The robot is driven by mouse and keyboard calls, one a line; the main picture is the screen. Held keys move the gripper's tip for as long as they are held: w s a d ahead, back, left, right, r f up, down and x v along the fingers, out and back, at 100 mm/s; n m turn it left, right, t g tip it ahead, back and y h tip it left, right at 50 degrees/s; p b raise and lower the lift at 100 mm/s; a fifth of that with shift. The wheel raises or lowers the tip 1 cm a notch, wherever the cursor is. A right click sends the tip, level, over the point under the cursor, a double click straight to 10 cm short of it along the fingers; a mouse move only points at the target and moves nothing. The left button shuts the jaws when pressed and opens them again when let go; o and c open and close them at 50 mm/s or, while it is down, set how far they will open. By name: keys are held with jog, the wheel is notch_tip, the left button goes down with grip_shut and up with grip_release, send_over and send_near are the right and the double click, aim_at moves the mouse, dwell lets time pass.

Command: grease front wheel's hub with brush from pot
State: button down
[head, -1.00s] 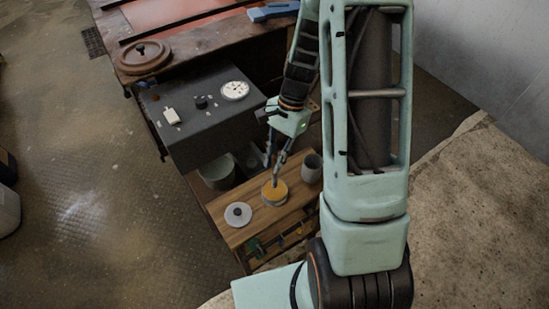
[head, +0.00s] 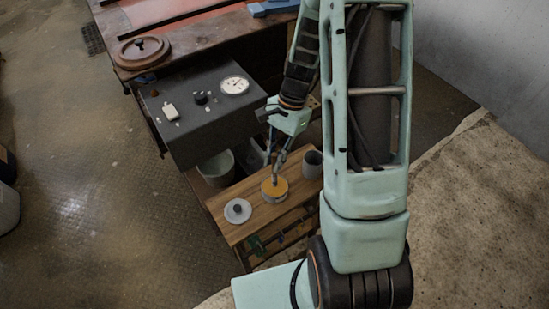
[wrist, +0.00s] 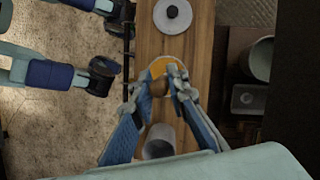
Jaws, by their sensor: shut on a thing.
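The pot (head: 274,195) is a short round tub with orange-yellow grease on top, standing on the wooden shelf. It also shows in the wrist view (wrist: 178,64), partly behind my fingers. My gripper (head: 275,178) points down right over the pot, its fingertips close to the grease. In the wrist view, my gripper (wrist: 160,84) is shut on a small brown piece, which I take to be the brush (wrist: 158,88). Its lower end is hidden, so I cannot tell if it touches the grease. A brown wheel-like disc (head: 130,55) with a dark centre knob lies on the rusty bench; it may be the front wheel.
A grey lid-like disc (head: 238,211) with a dark knob lies left of the pot. A grey cup (head: 312,165) stands to its right. Behind are a bucket (head: 216,170) and a dark box (head: 195,125) bearing a white dial (head: 235,85) and small parts.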

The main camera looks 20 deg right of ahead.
jog(key=shift+f+b, duration=0.3)
jog(key=shift+f, duration=0.25)
dwell(1.1)
jog(key=shift+r+p, duration=2.75)
jog(key=shift+r, duration=0.8)
